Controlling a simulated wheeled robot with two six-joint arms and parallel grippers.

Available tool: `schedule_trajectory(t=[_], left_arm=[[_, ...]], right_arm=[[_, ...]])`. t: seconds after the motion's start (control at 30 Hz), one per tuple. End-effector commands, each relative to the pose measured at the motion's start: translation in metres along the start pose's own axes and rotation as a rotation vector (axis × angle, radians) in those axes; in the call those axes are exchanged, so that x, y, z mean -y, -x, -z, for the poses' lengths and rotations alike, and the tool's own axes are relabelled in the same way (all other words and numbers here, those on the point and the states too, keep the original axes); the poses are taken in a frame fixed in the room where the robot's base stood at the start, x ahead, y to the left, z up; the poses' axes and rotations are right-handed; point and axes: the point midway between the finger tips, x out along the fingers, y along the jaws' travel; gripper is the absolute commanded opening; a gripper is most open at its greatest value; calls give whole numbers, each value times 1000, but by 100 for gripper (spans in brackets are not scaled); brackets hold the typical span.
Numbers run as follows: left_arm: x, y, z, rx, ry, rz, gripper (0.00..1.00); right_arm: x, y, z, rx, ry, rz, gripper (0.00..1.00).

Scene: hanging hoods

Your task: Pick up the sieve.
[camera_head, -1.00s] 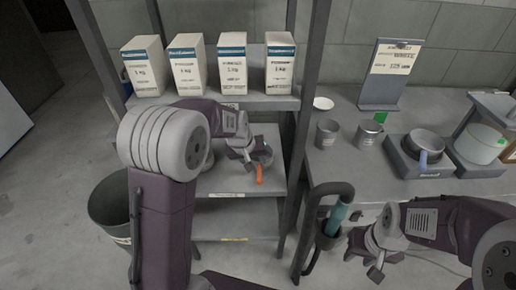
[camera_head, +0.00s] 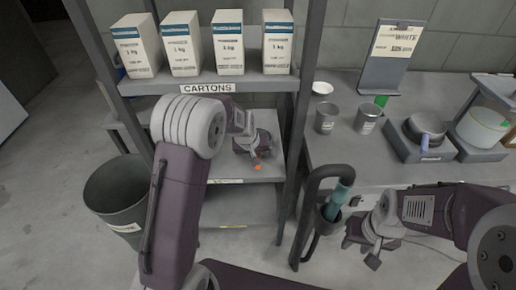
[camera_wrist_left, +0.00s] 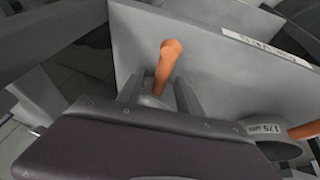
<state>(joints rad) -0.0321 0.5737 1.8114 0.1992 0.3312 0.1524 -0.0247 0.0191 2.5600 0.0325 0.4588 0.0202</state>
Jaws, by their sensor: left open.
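A sieve with an orange handle lies on the middle shelf; in the left wrist view its handle (camera_wrist_left: 168,62) points away between my left fingers, and its bowl is mostly hidden behind my gripper. In the head view only a bit of orange (camera_head: 258,167) shows below my left gripper (camera_head: 256,152). My left gripper is open, with its fingers (camera_wrist_left: 157,88) on either side of the handle. A second round sieve-like thing marked 175 (camera_wrist_left: 272,138), also with an orange handle, sits to the right in the wrist view. My right gripper (camera_head: 360,252) is open and empty by the bench front.
Several cartons (camera_head: 181,45) stand on the shelf above, labelled CARTONS (camera_head: 207,88). A rack post (camera_head: 300,110) stands right of my left gripper. A bin (camera_head: 118,195) stands at left. The bench (camera_head: 340,150) holds cups, a blue-handled pan (camera_head: 425,130) and a sign.

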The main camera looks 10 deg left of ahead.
Motion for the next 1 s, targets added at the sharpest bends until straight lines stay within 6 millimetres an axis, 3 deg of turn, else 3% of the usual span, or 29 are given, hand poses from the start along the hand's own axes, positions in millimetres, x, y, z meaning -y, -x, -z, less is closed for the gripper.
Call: schedule_trajectory(t=[0.13, 0.3, 0.67, 1.0], left_arm=[[0, 1, 1, -1, 0, 0, 42], [0, 1, 0, -1, 0, 0, 0], [-1, 3, 2, -2, 0, -1, 0], [-7, 38, 14, -3, 0, 0, 0]], right_arm=[[0, 1, 0, 0, 0, 0, 36], [0, 1, 0, 0, 0, 0, 36], [0, 2, 0, 0, 0, 0, 36], [0, 17, 2, 0, 0, 0, 36]])
